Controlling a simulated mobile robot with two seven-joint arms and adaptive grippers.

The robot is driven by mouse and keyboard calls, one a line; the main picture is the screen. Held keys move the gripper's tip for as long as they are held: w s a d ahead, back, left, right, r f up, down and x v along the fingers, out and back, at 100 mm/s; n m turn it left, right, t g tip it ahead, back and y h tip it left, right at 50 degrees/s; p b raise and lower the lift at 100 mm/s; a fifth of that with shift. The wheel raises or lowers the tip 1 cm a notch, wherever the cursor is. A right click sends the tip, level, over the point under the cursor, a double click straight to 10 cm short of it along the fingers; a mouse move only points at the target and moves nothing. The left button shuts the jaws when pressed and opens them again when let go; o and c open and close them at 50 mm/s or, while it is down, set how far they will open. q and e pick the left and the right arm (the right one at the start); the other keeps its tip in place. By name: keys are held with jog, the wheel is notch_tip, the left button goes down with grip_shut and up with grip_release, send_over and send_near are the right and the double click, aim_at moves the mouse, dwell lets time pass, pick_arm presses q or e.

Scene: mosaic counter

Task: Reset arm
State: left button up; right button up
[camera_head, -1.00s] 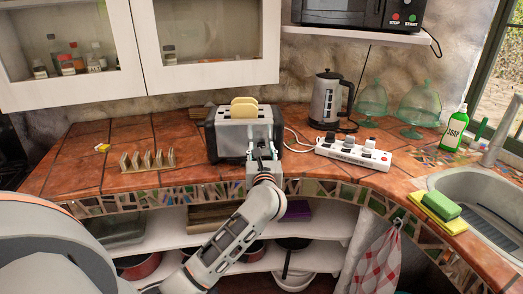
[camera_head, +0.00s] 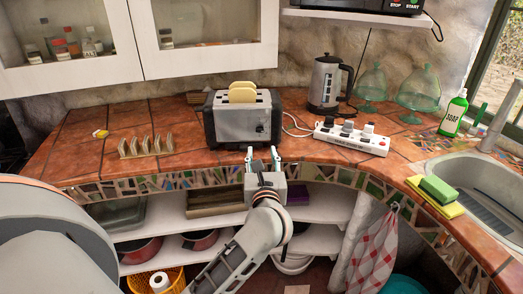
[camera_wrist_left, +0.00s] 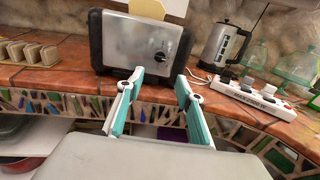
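My left gripper (camera_head: 262,158) is in front of the counter edge, just short of the toaster, with its two fingers apart and nothing between them. In the left wrist view the open fingers (camera_wrist_left: 157,105) point at the toaster front, apart from it. The silver and black toaster (camera_head: 243,122) stands on the tiled counter with bread slices (camera_head: 242,92) sticking up from its top. It also shows in the left wrist view (camera_wrist_left: 128,50), where its dark round knob faces me. My right gripper is not in view.
A toast rack (camera_head: 146,147) stands left of the toaster. A white power strip (camera_head: 351,138), a kettle (camera_head: 325,85) and green glass domes (camera_head: 417,88) are to the right. A sink (camera_head: 480,195) is far right. Shelves (camera_head: 170,240) lie below the counter edge.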

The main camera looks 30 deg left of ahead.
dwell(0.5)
pick_arm(q)
jog(key=s+d+f+m+t+h, duration=0.25)
jog(key=d+m+h, duration=0.2)
jog(key=m, duration=0.65)
jog(key=s+d+f+m+t+h, duration=0.1)
jog(key=s+d+f+m+h, duration=0.25)
jog(key=d+m, duration=0.45)
jog(key=s+d+f+m+t+h, duration=0.25)
jog(key=f+m+h, duration=0.2)
jog(key=m, duration=0.85)
jog(key=s+f+m+g, duration=0.5)
jog(key=s+f+m, duration=0.2)
jog(key=f, duration=0.5)
jog(key=s+f+m+g, duration=0.5)
jog(key=s+f+m, duration=0.3)
jog(key=f, duration=0.4)
jog(key=shift+s+d+f+m+h, duration=0.2)
jog(key=shift+s+d+m+h, duration=0.1)
jog(key=shift+s+d+h, duration=0.1)
